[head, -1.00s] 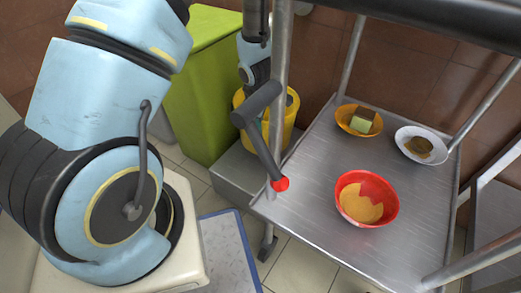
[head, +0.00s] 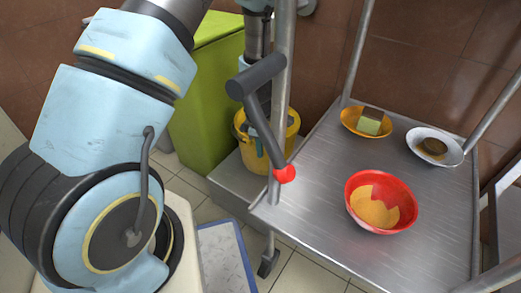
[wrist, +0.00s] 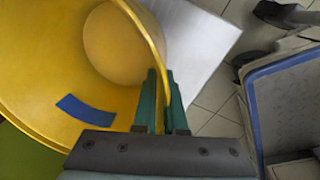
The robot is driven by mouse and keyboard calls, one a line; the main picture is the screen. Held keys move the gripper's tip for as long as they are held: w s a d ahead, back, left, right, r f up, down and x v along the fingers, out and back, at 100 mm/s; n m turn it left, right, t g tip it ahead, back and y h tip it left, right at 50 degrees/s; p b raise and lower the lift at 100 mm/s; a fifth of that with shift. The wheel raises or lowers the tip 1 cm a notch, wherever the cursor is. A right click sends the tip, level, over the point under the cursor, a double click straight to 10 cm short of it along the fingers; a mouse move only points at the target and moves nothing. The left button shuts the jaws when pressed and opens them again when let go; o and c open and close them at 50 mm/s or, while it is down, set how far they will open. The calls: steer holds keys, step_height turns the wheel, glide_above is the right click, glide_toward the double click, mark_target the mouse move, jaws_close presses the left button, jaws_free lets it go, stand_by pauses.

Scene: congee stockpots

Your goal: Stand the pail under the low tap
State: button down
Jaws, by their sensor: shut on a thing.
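The yellow pail (head: 246,140) is in the head view behind the cart's post, over or on a low grey step (head: 232,183) beside the green bin. In the wrist view the pail (wrist: 40,75) fills the upper left, its open mouth seen from above and a blue patch on its inner wall. My gripper (wrist: 160,76) has its green fingers shut on the pail's rim, one on each side. I cannot tell whether the pail's base touches the step. I cannot make out the tap clearly.
A steel cart (head: 310,200) with a red bowl (head: 408,212), an orange bowl (head: 350,122) and a white bowl (head: 455,150) stands at right. A grey lever (head: 262,120) with a red tip crosses before the pail. The green bin (head: 205,95) is left. A blue-edged mat (head: 228,260) lies below.

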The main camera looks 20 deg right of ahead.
steer(key=c, duration=1.4)
jaws_free()
steer(key=shift+f, duration=0.2)
steer(key=shift+c, duration=0.2)
steer(key=o, duration=0.5)
steer(key=shift+c, duration=0.2)
steer(key=shift+r, duration=0.15)
steer(key=a+r+m+h+p, duration=0.1)
steer(key=a+r+m+p, duration=0.3)
steer(key=r, duration=0.8)
steer(key=a+r+m+p, duration=0.1)
steer(key=a+r+p, duration=0.5)
steer(key=r, duration=0.6)
steer(key=s+a+r+m, duration=0.2)
steer(key=a+r+m, duration=0.1)
steer(key=a, duration=0.4)
steer(key=s+a+r+m+y, duration=0.1)
steer(key=s+a+r+m, duration=0.2)
steer(key=a+r, duration=0.3)
steer(key=shift+a+r+m+y+p, duration=0.3)
steer(key=shift+a+m, duration=0.5)
steer(key=shift+a, duration=0.25)
steer(key=shift+s, duration=0.1)
